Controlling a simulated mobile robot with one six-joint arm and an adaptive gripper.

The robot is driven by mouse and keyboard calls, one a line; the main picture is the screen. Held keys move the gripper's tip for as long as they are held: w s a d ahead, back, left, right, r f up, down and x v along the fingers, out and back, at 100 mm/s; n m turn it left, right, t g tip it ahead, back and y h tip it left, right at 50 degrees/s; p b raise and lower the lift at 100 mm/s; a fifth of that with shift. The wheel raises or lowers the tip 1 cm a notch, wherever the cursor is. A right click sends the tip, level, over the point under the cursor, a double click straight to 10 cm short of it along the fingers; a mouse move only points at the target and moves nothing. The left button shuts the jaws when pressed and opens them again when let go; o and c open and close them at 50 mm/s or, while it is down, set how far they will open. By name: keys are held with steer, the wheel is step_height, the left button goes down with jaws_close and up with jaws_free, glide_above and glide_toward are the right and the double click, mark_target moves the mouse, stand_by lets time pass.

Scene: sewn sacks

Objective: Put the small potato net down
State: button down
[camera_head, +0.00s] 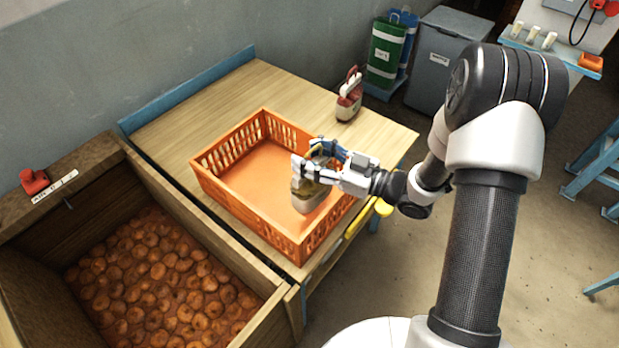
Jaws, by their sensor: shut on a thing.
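The net hangs upright below the fingers, at the right side of the orange crate (222,202). It appears to be inside the crate's outline, but I cannot tell whether its base touches the crate floor. The fingers cover the top of the net. The visible crate floor to the left of the net is bare. A blue piece shows just behind the fingers; I cannot tell what it belongs to.
A red and pale bag with a handle (348,98) stands on the wooden table (190,112) behind the crate. A wooden bin (195,230) of round brown produce is at the lower left. Green (386,52) and grey bins (440,60) stand on the floor behind.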

mark_target(306, 195)
steer(key=shift+f+b, duration=0.9)
steer(key=shift+f, duration=2.15)
steer(key=shift+f, duration=0.15)
steer(key=c, duration=0.7)
jaws_free()
